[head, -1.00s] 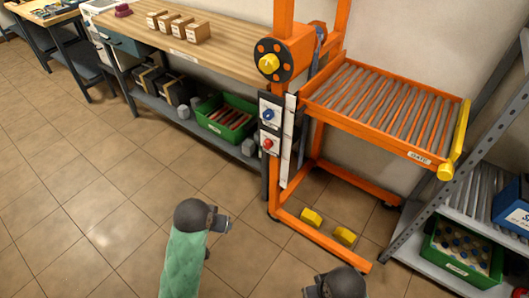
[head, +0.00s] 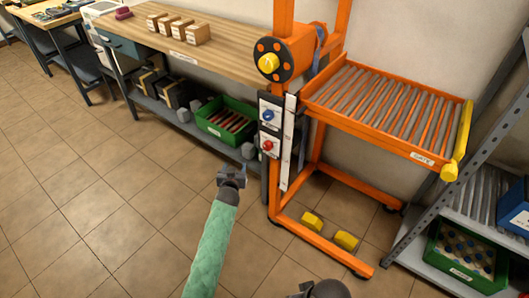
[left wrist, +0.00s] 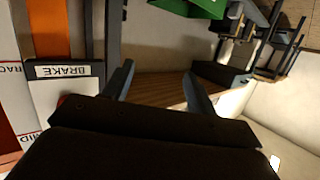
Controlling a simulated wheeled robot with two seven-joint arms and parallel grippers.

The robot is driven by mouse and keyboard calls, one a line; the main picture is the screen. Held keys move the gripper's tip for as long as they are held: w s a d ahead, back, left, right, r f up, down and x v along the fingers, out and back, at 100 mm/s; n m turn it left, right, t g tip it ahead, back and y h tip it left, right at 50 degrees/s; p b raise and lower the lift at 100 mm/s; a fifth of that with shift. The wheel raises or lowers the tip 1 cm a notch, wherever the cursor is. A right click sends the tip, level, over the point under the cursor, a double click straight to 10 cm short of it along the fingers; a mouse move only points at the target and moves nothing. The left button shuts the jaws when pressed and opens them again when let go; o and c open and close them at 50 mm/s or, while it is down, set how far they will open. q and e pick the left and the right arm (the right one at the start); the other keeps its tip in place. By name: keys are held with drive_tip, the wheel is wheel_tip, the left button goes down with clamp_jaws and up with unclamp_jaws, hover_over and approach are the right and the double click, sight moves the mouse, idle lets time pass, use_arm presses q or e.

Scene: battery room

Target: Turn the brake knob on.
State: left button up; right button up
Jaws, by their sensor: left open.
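The orange stand carries a narrow panel with a blue knob (head: 269,114) above and a red knob (head: 268,146) below. In the left wrist view a white plate labelled BRAKE (left wrist: 66,70) is at the left, with a bit of red on it at the edge of my gripper body, which hides the rest. My left gripper (head: 231,172) is open and empty, left of and below the red knob, apart from it. Its two fingers show in the left wrist view (left wrist: 160,88). My right gripper (head: 304,290) is only partly in view at the bottom edge; its jaws are unclear.
A wooden bench (head: 228,61) with a green bin (head: 224,133) on its lower shelf stands left of the panel. The roller tray (head: 385,110) juts out at right, above yellow blocks (head: 345,240) at the stand's base. The tiled floor in front is clear.

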use_arm(q)
drive_tip(key=s+d+m+t+h, duration=0.1)
drive_tip(key=d+m+t+h, duration=0.15)
drive_tip(key=d+h, duration=0.25)
drive_tip(key=t+h, duration=0.2)
drive_tip(key=h, duration=0.4)
approach(266, 148)
drive_tip(key=shift+g, duration=0.25)
drive_tip(key=p+x, duration=0.1)
drive_tip(key=x, duration=0.5)
drive_tip(key=shift+w+d+r, duration=0.15)
drive_tip(key=shift+w+r, duration=0.05)
drive_tip(key=shift+r, duration=0.15)
drive_tip(key=shift+x, duration=0.9)
use_arm(e)
drive_tip(key=shift+w+d+r+t, duration=0.15)
drive_tip(key=shift+w+d+r, duration=0.1)
drive_tip(key=shift+r, duration=0.25)
drive_tip(key=shift+w+d+r+t, duration=0.15)
drive_tip(key=shift+w+r, duration=0.1)
drive_tip(key=shift+r, duration=0.2)
use_arm(q)
drive_tip(key=shift+w+f, duration=0.1)
drive_tip(key=c, duration=1)
